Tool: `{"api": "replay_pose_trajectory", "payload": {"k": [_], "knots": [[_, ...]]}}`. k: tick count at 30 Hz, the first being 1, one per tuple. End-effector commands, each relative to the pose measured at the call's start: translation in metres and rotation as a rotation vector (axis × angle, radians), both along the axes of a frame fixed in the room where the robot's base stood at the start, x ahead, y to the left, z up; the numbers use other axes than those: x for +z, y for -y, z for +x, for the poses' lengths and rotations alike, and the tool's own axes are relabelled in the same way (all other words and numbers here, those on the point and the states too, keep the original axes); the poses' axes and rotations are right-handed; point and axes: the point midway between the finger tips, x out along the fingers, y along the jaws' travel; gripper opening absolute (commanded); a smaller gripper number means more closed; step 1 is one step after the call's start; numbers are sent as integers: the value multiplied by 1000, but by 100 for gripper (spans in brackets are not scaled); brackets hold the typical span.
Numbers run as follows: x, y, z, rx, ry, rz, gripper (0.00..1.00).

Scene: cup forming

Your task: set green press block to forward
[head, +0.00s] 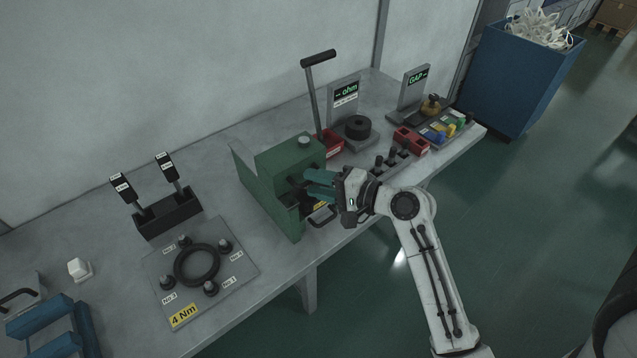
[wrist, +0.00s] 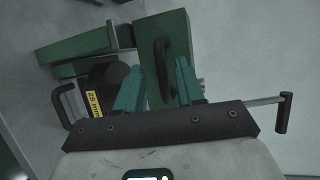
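The green press block (head: 290,157) sits on the grey bench, with a tall green plate along its left side. In the wrist view, a green block face (wrist: 149,32) carries a black bar handle (wrist: 162,70). My gripper (head: 307,183) reaches in from the right at the block's front. Its two teal fingers also show in the wrist view (wrist: 158,75). They stand apart on either side of the handle, the right one very close to it; contact cannot be told. In the head view the fingers partly hide the handle.
A black-gripped lever (head: 318,58) rises behind the press. A bolt plate with a black ring (head: 180,260) is left; red bins (head: 411,140) and gauges are right. A blue bin (head: 515,75) stands beyond the bench.

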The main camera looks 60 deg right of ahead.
Motion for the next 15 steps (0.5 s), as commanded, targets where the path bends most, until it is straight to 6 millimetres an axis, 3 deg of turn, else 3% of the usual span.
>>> {"api": "replay_pose_trajectory", "payload": {"k": [5,15], "knots": [[1,1,-9,-1,1,1,38],[12,9,-69,-3,-1,-1,38]]}}
